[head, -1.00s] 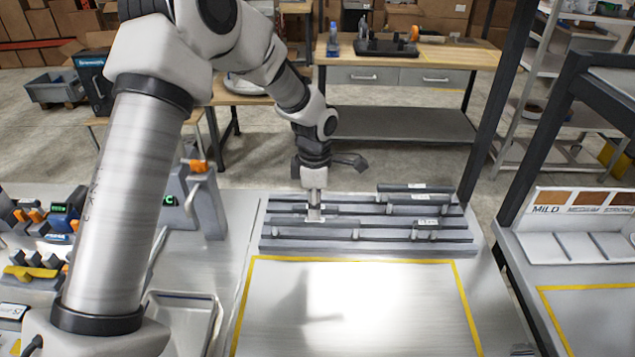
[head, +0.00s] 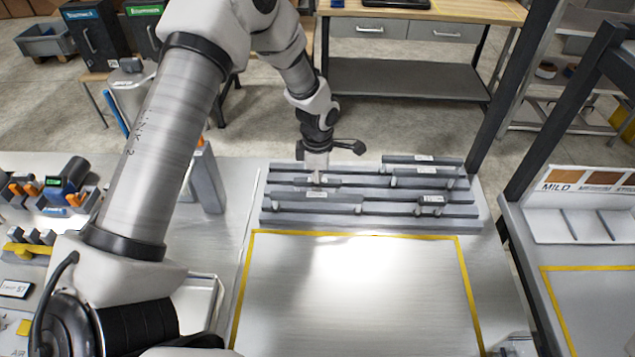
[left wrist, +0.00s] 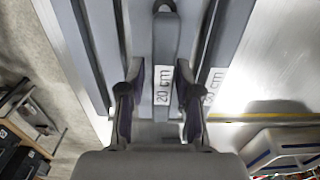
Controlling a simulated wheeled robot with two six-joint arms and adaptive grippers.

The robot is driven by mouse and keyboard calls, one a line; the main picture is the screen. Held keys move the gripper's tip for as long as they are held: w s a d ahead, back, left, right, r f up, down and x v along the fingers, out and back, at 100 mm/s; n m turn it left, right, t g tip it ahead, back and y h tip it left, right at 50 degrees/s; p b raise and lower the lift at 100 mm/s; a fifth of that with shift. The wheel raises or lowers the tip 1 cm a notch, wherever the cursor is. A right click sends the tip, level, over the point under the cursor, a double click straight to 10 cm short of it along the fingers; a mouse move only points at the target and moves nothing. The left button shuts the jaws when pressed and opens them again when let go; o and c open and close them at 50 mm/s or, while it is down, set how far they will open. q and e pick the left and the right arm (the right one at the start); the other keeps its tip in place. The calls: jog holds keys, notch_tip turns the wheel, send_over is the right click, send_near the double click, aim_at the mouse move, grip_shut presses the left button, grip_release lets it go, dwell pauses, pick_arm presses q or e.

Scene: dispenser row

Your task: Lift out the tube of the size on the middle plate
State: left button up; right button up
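A grey stepped rack (head: 374,222) stands at the back of the bench, with several grey bars in its rows. My left gripper (head: 318,181) points down at the rack's left part. In the left wrist view the gripper (left wrist: 160,90) is open, one finger on each side of a grey bar with a rounded end (left wrist: 163,40). A plate (left wrist: 162,88) reading "20 cm" shows between the fingers. Contact cannot be told. A second "cm" label (left wrist: 212,85) is partly hidden by the right finger. My right gripper is not in view.
A yellow-outlined clear area (head: 350,290) lies in front of the rack. A dark post (head: 517,85) rises at the rack's right. A sloped station marked "MILD" (head: 580,215) stands at the right. Small devices (head: 60,190) crowd the bench's left, partly behind my arm.

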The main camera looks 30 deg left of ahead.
pick_arm(q)
jog(key=shift+s+d+r, duration=0.15)
jog(key=shift+s, duration=0.05)
jog(key=shift+w+f, duration=0.15)
jog(key=shift+f, duration=0.2)
grip_shut()
